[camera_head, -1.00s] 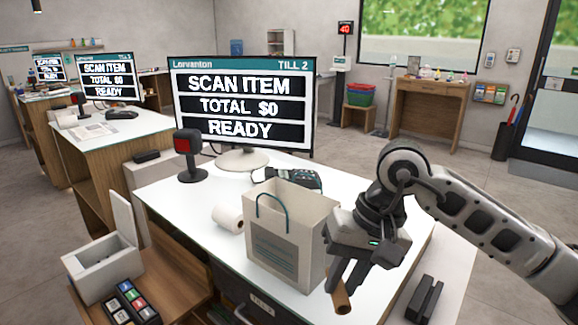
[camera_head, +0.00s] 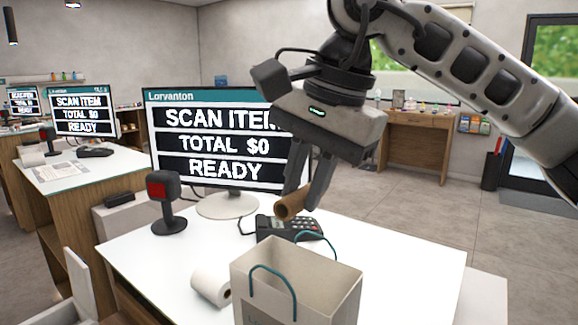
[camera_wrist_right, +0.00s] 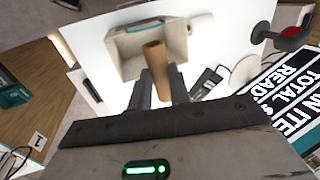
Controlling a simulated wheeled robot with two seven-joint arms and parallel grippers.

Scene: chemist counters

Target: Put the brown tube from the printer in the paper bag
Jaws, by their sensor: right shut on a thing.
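The brown tube (camera_head: 292,205) is a short cardboard roll, held between the fingertips of my right gripper (camera_head: 308,195), which is shut on it. The tube also shows in the right wrist view (camera_wrist_right: 157,65), its end overlapping the bag's opening there. The paper bag (camera_head: 320,279) stands open on the white counter with teal handles, below the tube in the head view. In the right wrist view, the bag (camera_wrist_right: 128,62) is seen from above and its visible inside looks empty. My left gripper is not in view.
A white paper roll (camera_head: 211,287) lies left of the bag. A card terminal (camera_head: 288,228), a scanner on a stand (camera_head: 167,205) and the till monitor (camera_head: 215,150) stand behind it. The counter right of the bag (camera_head: 420,265) is clear.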

